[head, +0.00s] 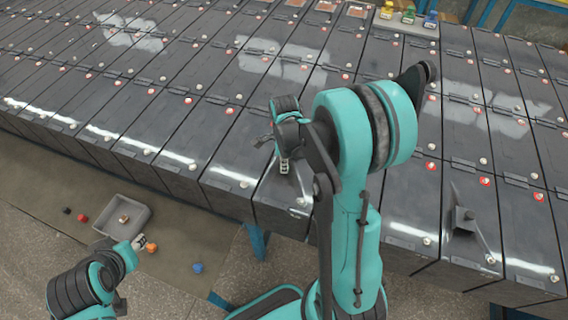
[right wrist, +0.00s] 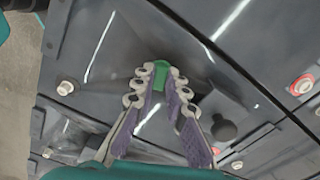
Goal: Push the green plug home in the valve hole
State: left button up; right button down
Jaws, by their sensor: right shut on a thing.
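In the right wrist view the green plug (right wrist: 160,74) is between the fingertips of my right gripper (right wrist: 160,88), which is shut on it. The plug is against or just above the dark top of a battery (right wrist: 110,75); I cannot tell how deep it sits. The valve hole is hidden behind the plug and fingers. In the head view my right gripper (head: 284,166) points down at a battery near the front edge of the row, and the plug cannot be made out. My left gripper (head: 138,242) is low at the left, away from the batteries; its finger state is unclear.
A dark round knob (right wrist: 223,128) stands beside the right gripper. A grey tray (head: 104,222) lies at the lower left, with loose red (head: 82,217), orange (head: 151,248) and blue (head: 197,268) caps around it. A metal bracket (head: 465,215) stands on a battery at the right.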

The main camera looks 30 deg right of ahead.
jog(key=c, duration=1)
grip_release()
jog(key=shift+r, duration=0.1)
jog(key=shift+r+p, duration=2.45)
jog(key=shift+r, duration=0.95)
